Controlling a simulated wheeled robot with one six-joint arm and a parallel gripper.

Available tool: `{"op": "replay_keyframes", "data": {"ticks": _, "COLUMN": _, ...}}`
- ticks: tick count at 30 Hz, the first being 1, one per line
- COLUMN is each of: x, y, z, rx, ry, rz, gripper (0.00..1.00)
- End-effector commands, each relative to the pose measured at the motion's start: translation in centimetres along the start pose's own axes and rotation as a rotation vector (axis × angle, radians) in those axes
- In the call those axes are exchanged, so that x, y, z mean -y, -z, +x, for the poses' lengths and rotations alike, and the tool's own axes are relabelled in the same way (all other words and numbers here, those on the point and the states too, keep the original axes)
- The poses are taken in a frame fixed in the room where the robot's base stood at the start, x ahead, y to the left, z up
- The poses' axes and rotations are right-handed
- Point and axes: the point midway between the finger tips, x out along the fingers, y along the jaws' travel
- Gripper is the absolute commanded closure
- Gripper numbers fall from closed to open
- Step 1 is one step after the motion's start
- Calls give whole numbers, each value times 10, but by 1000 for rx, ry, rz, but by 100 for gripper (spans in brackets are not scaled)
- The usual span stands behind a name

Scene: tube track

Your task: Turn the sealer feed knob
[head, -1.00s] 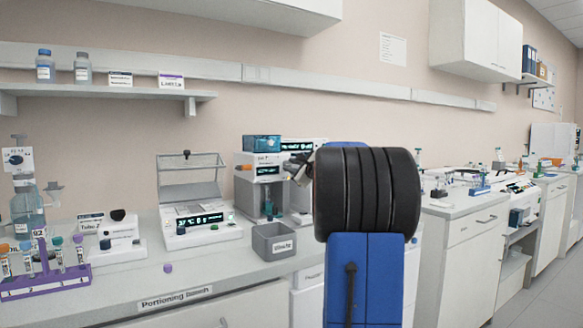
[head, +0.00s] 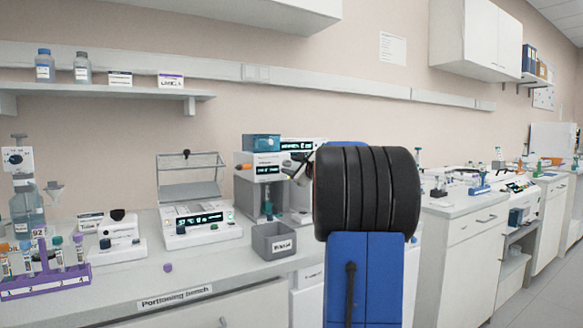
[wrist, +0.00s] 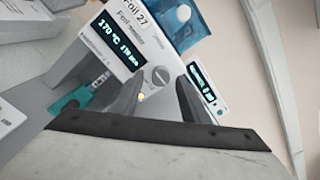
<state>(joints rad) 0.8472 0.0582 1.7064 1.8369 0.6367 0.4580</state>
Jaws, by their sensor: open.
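The sealer (head: 265,170) stands on the bench left of my arm, with a lit display on its front. In the wrist view the sealer front (wrist: 85,60) is tilted and its display reads 170 °C. The feed knob (wrist: 161,76) is a round grey knob with a slot, right of that display. My gripper (wrist: 158,100) is open, its two dark fingers pointing at the sealer front, one on either side below the knob. Whether they touch the knob cannot be told. In the head view my gripper (head: 298,170) is close to the sealer's right side, partly hidden by my arm.
A blue foil unit (wrist: 175,20) sits on top of the sealer. Another lit display (wrist: 203,83) is just right of the fingers. A grey waste bin (head: 272,241) stands in front of the sealer. A heater block with a raised lid (head: 190,175) is to the left.

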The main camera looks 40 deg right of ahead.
Motion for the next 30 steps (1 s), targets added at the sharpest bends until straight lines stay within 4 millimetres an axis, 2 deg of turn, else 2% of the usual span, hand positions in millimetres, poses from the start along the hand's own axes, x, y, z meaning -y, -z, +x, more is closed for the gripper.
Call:
{"op": "replay_keyframes", "data": {"ticks": 4, "x": 1, "y": -1, "z": -6, "rx": 0, "ry": 1, "rz": -1, "gripper": 59}}
{"op": "replay_keyframes", "data": {"ticks": 8, "x": 1, "y": -1, "z": -23, "rx": -1, "ry": 2, "rz": -1, "gripper": 59}}
{"op": "replay_keyframes", "data": {"ticks": 24, "x": 1, "y": 0, "z": -129, "rx": -2, "ry": 3, "rz": -1, "gripper": 59}}
{"op": "replay_keyframes", "data": {"ticks": 30, "x": 1, "y": 0, "z": -159, "rx": -1, "ry": 2, "rz": -1, "gripper": 59}}
